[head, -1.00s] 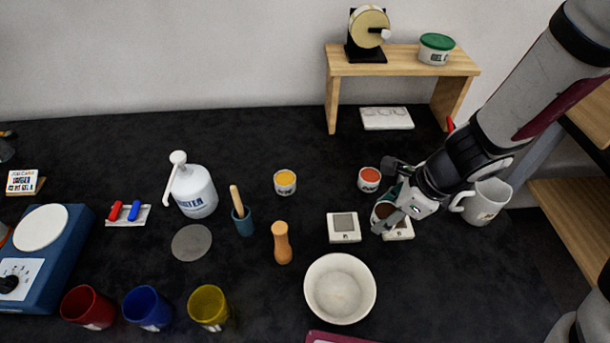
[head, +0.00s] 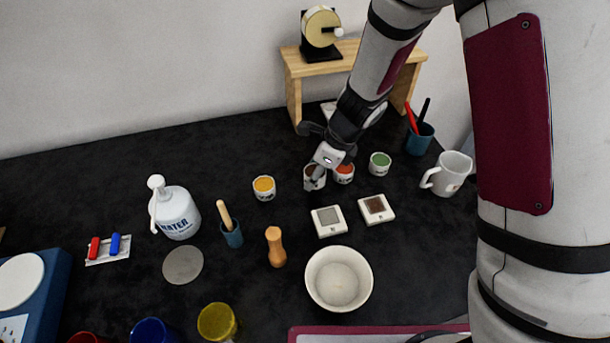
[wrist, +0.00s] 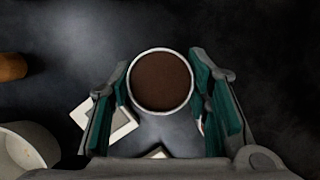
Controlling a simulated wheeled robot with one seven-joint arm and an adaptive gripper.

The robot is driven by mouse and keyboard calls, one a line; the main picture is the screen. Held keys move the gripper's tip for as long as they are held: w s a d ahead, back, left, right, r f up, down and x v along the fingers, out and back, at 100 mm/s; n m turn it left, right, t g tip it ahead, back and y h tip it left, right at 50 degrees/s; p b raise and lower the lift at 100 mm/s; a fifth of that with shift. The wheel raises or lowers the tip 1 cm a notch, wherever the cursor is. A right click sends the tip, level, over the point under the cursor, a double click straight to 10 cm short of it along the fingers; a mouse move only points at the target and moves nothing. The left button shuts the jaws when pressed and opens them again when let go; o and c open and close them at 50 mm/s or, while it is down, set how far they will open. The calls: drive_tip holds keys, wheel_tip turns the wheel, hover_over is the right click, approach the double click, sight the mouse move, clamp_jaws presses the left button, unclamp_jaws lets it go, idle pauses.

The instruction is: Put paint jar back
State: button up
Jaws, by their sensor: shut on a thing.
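My gripper (head: 319,168) is shut on a white paint jar with brown paint (head: 313,182). In the wrist view the brown jar (wrist: 160,80) sits upright between the two green-padded fingers. In the head view it is beside the orange-red paint jar (head: 344,173), very close to it. A green paint jar (head: 380,164) stands farther right, and a yellow paint jar (head: 264,187) stands to the left. I cannot tell whether the held jar touches the table; the gripper hides part of it.
Two white square tiles, one grey-topped (head: 328,221) and one brown-topped (head: 376,209), lie in front. A white bowl (head: 339,279), wooden pestle-like piece (head: 275,246) and mug (head: 447,174) stand nearby. A wooden shelf (head: 293,88) is behind. Dark table is clear between yellow and brown jars.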

sight(305, 177)
drive_tip(key=shift+w+a+f, duration=0.1)
drive_tip(key=shift+w+a, duration=0.75)
drive_tip(key=shift+a, duration=0.15)
drive_tip(key=shift+d+x, duration=0.15)
drive_tip(key=shift+x, duration=0.75)
drive_tip(key=shift+d+x, duration=0.2)
drive_tip(key=shift+x, duration=0.7)
drive_tip(key=shift+f, duration=0.15)
drive_tip(key=shift+f, duration=0.15)
drive_tip(key=o, duration=1.3)
